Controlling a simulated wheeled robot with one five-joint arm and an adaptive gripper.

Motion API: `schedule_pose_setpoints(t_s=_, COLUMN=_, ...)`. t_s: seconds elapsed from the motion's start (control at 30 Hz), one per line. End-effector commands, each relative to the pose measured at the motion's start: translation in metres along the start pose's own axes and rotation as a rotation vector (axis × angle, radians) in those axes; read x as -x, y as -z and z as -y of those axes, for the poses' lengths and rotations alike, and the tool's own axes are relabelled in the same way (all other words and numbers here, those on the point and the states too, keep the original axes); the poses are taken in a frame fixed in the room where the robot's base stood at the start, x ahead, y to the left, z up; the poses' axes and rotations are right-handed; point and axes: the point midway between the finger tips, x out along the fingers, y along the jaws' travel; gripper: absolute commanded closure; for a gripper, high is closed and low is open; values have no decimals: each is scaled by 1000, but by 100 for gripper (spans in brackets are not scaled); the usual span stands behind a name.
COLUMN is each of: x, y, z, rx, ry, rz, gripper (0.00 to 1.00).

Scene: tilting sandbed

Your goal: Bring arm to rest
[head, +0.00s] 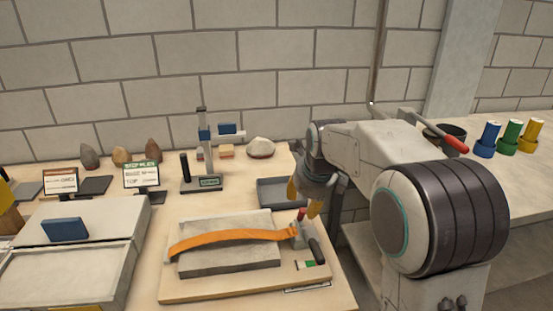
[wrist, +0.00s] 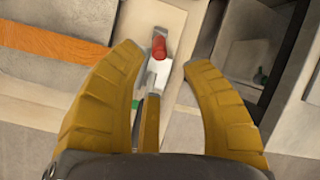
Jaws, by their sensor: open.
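My gripper (head: 305,198) hangs at the end of my bent arm, at the right edge of the wooden table. Its yellow fingers point down near a small clamp with a red tip (head: 300,215). I cannot tell whether a finger touches the clamp. An orange strap (head: 215,240) lies across a grey slab on a wooden board (head: 195,290), left of the gripper.
A grey tray (head: 283,193) lies behind the board. A stand with blue parts (head: 205,150), stones and small signs line the back. Grey boxes (head: 120,262) stand at the left. Blue, green and yellow cups (head: 511,133) stand on the right bench (head: 470,175). A brick wall closes the back.

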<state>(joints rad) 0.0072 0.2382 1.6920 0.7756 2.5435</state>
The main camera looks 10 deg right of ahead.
Motion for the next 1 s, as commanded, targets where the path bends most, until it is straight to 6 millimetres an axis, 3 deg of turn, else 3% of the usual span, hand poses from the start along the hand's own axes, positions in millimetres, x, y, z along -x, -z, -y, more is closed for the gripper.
schedule_pose_setpoints(t_s=0.27, x=16, y=20, z=-14, rx=241, ry=-13, rz=-14, gripper=57)
schedule_pose_setpoints(t_s=0.6, x=51, y=82, z=-57, rx=964, ry=-73, rz=-38, gripper=57)
schedule_pose_setpoints(t_s=1.0, x=78, y=165, z=-114, rx=1837, ry=-175, rz=-8, gripper=57)
